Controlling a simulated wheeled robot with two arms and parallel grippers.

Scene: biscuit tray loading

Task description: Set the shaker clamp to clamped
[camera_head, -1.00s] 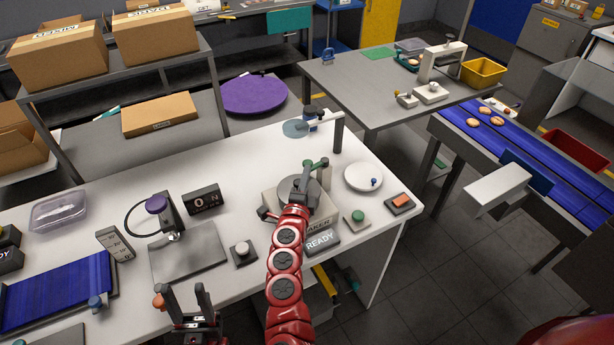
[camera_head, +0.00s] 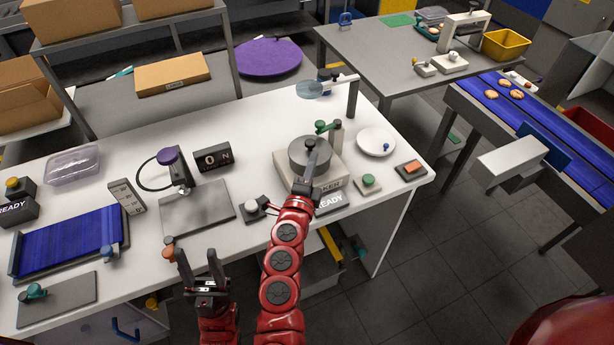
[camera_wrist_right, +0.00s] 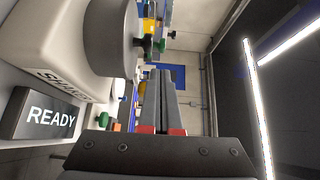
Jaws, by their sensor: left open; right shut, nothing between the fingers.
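The shaker (camera_head: 322,170) is a cream box with a grey round drum (camera_head: 303,156) on top, at the right part of the white table. A green-tipped lever (camera_head: 327,126) on a short post stands at its back; I take it for the clamp, but its setting is unclear. My right gripper (camera_head: 311,145) is shut and empty, in front of the drum in the head view. In the right wrist view its closed fingers (camera_wrist_right: 160,92) point past the drum (camera_wrist_right: 113,36), apart from it. My left gripper (camera_head: 198,262) is open and empty at the table's front edge.
A READY sign (camera_head: 331,202) sits before the shaker. A green button (camera_head: 368,181), a white plate (camera_head: 376,142) and an orange switch (camera_head: 411,168) are to its right. A white knob (camera_head: 252,204) is to its left. A thin post (camera_head: 352,98) stands behind.

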